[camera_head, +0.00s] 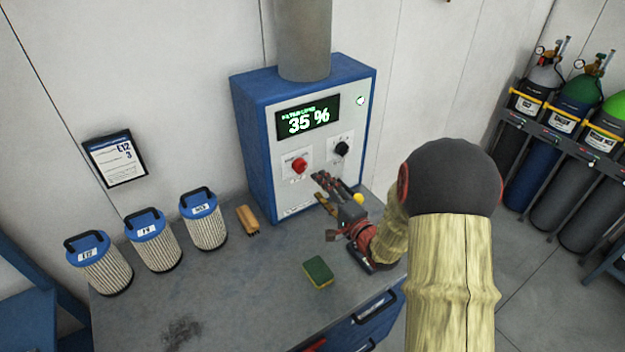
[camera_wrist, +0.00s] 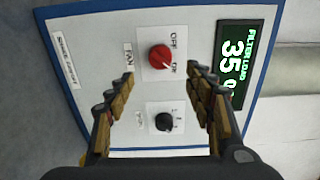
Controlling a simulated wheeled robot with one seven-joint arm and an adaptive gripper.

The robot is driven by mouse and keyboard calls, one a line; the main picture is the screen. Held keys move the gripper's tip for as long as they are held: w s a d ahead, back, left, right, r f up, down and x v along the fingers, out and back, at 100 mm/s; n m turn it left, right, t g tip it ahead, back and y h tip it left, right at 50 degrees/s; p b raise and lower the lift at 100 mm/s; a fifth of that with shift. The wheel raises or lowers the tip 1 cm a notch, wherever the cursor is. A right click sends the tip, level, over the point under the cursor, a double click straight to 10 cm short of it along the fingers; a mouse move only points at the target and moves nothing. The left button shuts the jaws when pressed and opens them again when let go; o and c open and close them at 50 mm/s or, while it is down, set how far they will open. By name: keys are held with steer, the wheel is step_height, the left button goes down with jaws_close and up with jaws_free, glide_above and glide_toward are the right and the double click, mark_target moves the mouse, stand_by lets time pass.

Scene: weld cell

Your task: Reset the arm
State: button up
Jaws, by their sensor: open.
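My gripper (camera_head: 328,192) is in front of the lower part of a blue and white control box (camera_head: 257,165), with my arm reaching in from the right. In the wrist view my gripper (camera_wrist: 157,85) is open, its two padded fingers apart with nothing between them. Past the fingertips are the red knob (camera_wrist: 160,58) and the black knob (camera_wrist: 164,121) on the panel. The red knob (camera_head: 299,165) and black knob (camera_head: 341,148) also show in the head view. The gripper appears apart from both knobs. The display (camera_head: 308,117) reads 35 %.
Three filter cartridges (camera_head: 153,240), a wooden-handled brush (camera_head: 248,220) and a green-yellow sponge (camera_head: 318,272) are on the grey bench (camera_head: 235,300). A framed sign (camera_head: 115,159) hangs on the wall. Gas cylinders (camera_head: 570,120) stand in a rack at right. The front of the bench is mostly clear.

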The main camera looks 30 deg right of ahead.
steer(key=shift+s, duration=1.05)
